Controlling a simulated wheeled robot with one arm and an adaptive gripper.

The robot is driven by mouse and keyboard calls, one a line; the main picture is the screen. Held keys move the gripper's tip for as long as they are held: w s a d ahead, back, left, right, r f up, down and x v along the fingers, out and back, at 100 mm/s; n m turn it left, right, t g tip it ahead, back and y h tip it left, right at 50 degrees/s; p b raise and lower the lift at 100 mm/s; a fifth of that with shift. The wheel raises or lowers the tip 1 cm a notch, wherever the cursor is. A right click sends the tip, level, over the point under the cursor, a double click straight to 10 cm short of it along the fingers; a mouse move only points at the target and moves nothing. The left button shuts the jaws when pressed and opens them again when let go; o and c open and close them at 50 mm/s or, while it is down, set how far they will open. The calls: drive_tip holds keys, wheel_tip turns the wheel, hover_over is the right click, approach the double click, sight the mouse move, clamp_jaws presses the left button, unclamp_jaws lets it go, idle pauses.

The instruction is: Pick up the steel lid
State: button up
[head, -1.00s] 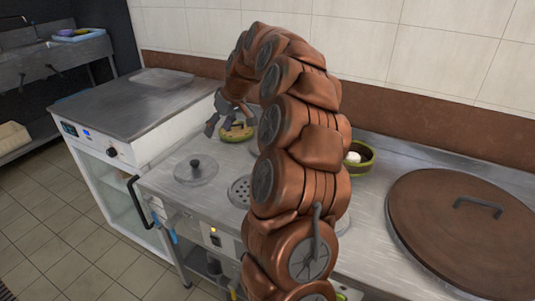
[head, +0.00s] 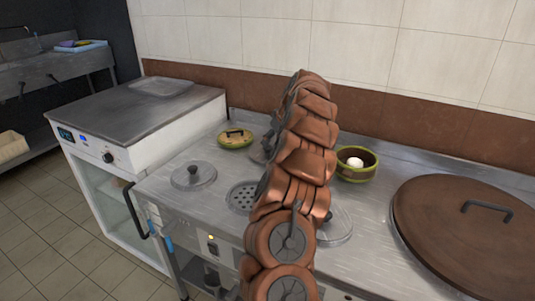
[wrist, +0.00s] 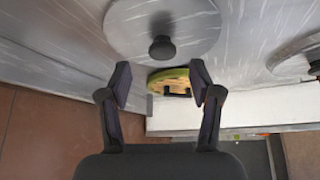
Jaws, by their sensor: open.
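In the wrist view a round steel lid (wrist: 185,15) with a black knob (wrist: 162,48) lies flat at the top centre, just beyond my fingertips. My gripper (wrist: 160,76) is open and empty, its two dark fingers apart, touching nothing that I can see. A second steel lid (wrist: 292,52) shows at the right edge. In the head view one knobbed steel lid (head: 193,177) lies on the counter at left, and another steel disc (head: 336,228) is partly hidden by my arm. My arm hides most of my gripper there.
A green-rimmed bowl (head: 357,166) holds a white egg-like object. A large brown lid (head: 465,235) covers the right. A perforated plate (head: 242,197) sits mid-counter.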

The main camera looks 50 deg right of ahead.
sight(268, 147)
drive_tip(key=shift+x, duration=2.35)
drive_tip(key=shift+a, duration=0.2)
clamp_jaws()
